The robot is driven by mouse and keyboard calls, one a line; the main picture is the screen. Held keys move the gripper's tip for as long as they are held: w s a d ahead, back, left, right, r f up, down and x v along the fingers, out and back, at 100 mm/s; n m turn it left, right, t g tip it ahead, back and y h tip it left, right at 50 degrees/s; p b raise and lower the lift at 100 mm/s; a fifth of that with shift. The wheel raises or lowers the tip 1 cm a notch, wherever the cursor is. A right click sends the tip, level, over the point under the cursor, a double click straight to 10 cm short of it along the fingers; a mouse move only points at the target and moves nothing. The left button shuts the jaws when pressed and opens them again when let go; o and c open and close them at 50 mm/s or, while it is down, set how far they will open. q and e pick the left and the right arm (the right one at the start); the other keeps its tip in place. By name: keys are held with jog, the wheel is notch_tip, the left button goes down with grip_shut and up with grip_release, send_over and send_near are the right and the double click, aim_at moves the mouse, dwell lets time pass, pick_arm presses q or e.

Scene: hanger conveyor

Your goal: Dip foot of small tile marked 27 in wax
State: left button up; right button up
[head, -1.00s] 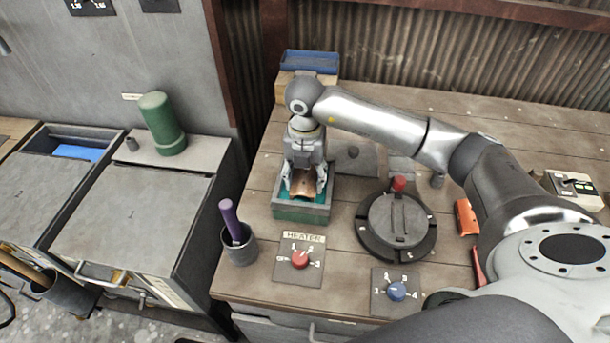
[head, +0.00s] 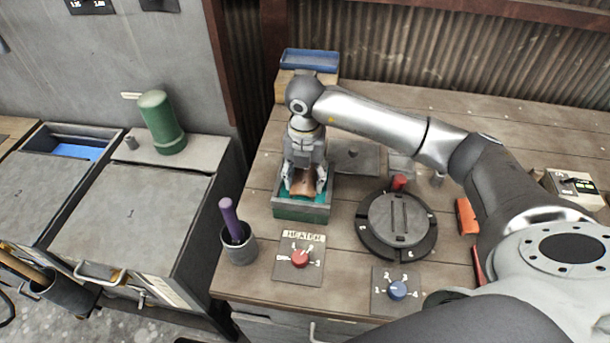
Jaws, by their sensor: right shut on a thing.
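My right gripper (head: 304,183) points down over the green wax tray (head: 302,212) and is shut on a small copper-brown tile (head: 306,186). The tile is low inside the tray, between the two fingers. Teal wax (head: 281,194) shows beside it. The tile's foot is hidden, so I cannot tell how deep it sits in the wax. No number can be read on the tile. My left gripper is not in view.
A heater panel with a red knob (head: 300,259) and a blue knob (head: 397,290) lie in front. A round dark turntable (head: 397,222) is right of the tray. A cup (head: 239,248) with a purple-handled tool stands left. A blue tray (head: 309,61) is behind.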

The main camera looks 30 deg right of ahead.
jog(key=shift+r, duration=0.2)
dwell(0.3)
jog(key=shift+r+p, duration=1)
jog(key=shift+r, duration=0.3)
dwell(0.5)
jog(key=shift+r+p, duration=1.55)
jog(key=shift+r, duration=1)
